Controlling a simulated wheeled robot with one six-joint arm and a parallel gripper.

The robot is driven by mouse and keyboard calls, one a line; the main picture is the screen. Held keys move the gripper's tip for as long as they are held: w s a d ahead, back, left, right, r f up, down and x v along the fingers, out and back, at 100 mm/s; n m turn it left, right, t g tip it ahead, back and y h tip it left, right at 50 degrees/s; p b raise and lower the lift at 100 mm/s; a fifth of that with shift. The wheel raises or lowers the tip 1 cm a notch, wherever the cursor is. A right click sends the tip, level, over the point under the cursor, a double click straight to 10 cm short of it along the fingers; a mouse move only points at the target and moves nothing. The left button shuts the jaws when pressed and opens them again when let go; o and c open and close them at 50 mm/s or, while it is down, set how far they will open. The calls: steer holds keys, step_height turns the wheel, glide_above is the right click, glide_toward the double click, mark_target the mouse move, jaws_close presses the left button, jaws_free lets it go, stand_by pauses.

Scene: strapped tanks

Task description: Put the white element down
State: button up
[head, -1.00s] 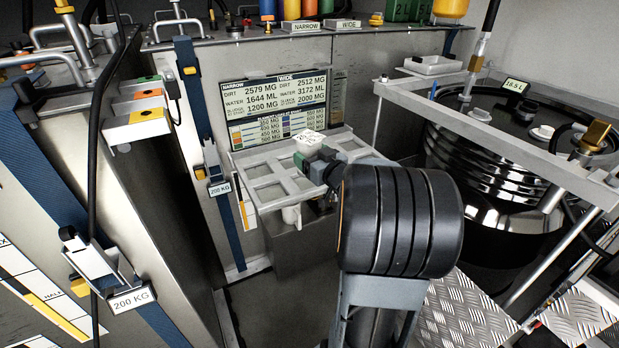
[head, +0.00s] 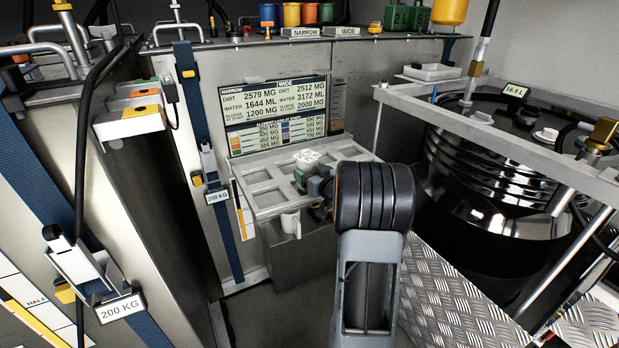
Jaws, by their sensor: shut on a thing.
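The white element (head: 308,158) is a small pale block with dark marks on its top.
A readout panel (head: 277,106) stands behind the shelf. A white cylinder (head: 290,223) shows under its front edge. A black ribbed tank (head: 480,180) in a metal frame stands at right. Strapped steel tanks (head: 130,190) stand at left.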

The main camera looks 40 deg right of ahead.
steer(key=shift+f, duration=0.45)
steer(key=shift+f, duration=0.1)
steer(key=shift+f, duration=0.15)
steer(key=o, duration=1.2)
